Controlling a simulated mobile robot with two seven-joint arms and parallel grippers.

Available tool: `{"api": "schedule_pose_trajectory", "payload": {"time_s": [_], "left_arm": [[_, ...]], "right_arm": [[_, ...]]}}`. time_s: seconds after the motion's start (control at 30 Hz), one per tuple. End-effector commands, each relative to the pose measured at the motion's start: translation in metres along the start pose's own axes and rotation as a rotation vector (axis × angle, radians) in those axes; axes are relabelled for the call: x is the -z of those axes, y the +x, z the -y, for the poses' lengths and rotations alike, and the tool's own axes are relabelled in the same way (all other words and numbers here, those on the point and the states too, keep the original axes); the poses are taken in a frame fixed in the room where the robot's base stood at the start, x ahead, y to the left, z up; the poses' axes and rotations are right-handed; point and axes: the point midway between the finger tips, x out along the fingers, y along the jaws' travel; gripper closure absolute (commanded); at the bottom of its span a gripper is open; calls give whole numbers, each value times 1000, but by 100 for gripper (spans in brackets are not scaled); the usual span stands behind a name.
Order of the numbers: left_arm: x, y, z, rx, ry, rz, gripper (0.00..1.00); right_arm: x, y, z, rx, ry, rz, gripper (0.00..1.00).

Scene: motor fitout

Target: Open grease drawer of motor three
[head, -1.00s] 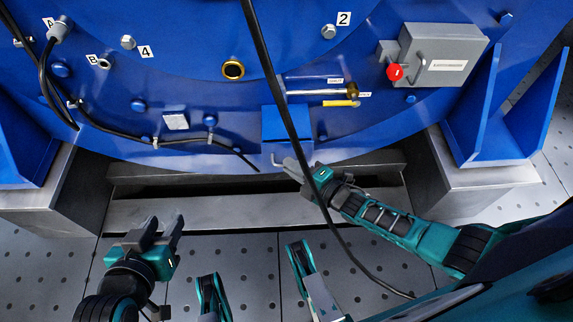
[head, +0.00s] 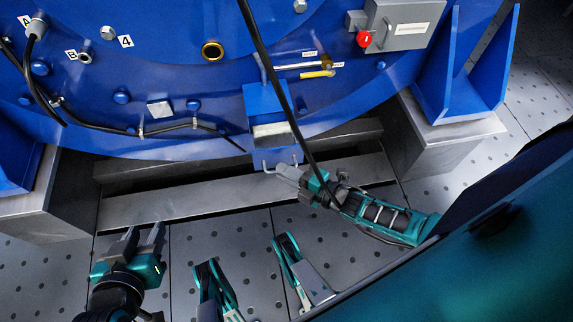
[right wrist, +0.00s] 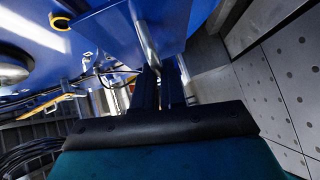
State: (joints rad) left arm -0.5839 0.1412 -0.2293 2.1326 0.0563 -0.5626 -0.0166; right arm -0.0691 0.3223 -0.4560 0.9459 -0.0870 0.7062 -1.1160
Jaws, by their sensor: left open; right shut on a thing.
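The grease drawer (head: 290,155) projects from a blue housing (head: 264,98) low on the blue motor. Its pale inside (head: 271,132) shows from above, so it stands partly open. My right gripper (head: 284,171) is shut on the drawer's metal bar handle (head: 266,166) in front of the drawer. In the right wrist view the handle (right wrist: 147,42) runs to the fingers (right wrist: 161,82), close to the drawer's blue front. My left gripper (head: 147,238) is open and empty above the floor at lower left, well away from the drawer.
A black cable (head: 275,75) hangs across the view in front of the drawer and right gripper. A metal step (head: 190,190) lies below the motor. A grey box with a red knob (head: 363,39) is at upper right.

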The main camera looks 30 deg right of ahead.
Motion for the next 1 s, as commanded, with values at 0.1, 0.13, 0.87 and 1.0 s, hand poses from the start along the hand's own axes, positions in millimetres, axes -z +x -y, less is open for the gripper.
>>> {"api": "schedule_pose_trajectory", "payload": {"time_s": [0.1, 0.13, 0.87, 1.0], "left_arm": [[3, 1, -1, -3, 1, -5, 57], [3, 1, -1, -3, 2, -6, 57], [6, 1, 0, 0, 2, -13, 57], [7, 0, 2, 3, 2, -14, 57]], "right_arm": [[-2, -2, 2, 6, -2, 3, 100], [-2, -2, 2, 6, -2, 3, 100], [-2, 0, -1, 1, -1, 1, 64], [-6, -1, -3, 1, -2, 0, 64]]}}
